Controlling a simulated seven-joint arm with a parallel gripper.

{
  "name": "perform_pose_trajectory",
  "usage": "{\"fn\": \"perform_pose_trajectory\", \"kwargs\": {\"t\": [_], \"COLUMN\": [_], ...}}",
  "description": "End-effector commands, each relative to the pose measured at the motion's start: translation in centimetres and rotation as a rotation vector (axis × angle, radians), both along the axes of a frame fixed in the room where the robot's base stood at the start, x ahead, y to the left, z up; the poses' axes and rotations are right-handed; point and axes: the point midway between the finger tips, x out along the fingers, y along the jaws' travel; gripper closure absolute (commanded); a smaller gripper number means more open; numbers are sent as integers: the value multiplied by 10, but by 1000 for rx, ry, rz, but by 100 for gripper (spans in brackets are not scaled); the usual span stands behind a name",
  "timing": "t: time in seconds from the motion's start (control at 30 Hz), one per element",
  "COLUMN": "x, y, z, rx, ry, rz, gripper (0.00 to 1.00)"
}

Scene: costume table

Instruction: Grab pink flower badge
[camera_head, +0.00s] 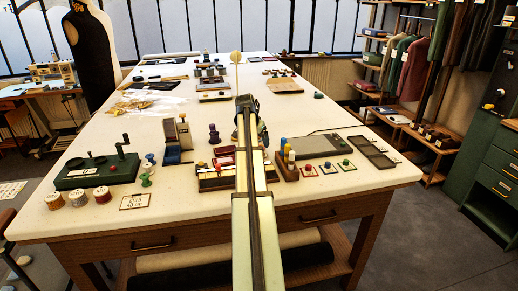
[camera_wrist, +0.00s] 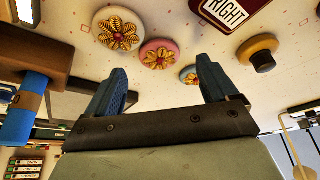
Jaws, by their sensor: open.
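The pink flower badge (camera_wrist: 160,54) is a round pink disc with a gold flower and a red centre, in the upper middle of the wrist view. A cream flower badge (camera_wrist: 117,28) lies beside it to the upper left, and a smaller-looking bluish flower badge (camera_wrist: 189,75) to the lower right. My gripper (camera_wrist: 162,66) is open, with its two blue-black fingers apart; the pink badge shows between and beyond the tips. Nothing is held. In the head view my gripper (camera_head: 247,106) is over the table's middle; I cannot make out the flower badges there.
In the wrist view, a dark red RIGHT sign (camera_wrist: 226,10) and an orange-topped knob (camera_wrist: 261,51) lie nearby, with a blue roll (camera_wrist: 24,108) at left. In the head view, a colour tray (camera_head: 212,180), a block of pegs (camera_head: 285,168) and a grey board (camera_head: 323,146) stand near my arm.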

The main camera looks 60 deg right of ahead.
Motion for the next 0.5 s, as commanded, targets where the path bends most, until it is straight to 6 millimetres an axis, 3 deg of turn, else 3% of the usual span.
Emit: {"fn": "perform_pose_trajectory", "kwargs": {"t": [0.2, 0.43, 0.5], "x": [0, 0, 0], "y": [-9, -9, -9], "z": [-24, -25, -25], "rx": [1, 0, 0], "ry": [1, 0, 0], "rz": [0, 0, 0], "gripper": [13, 13, 20]}}
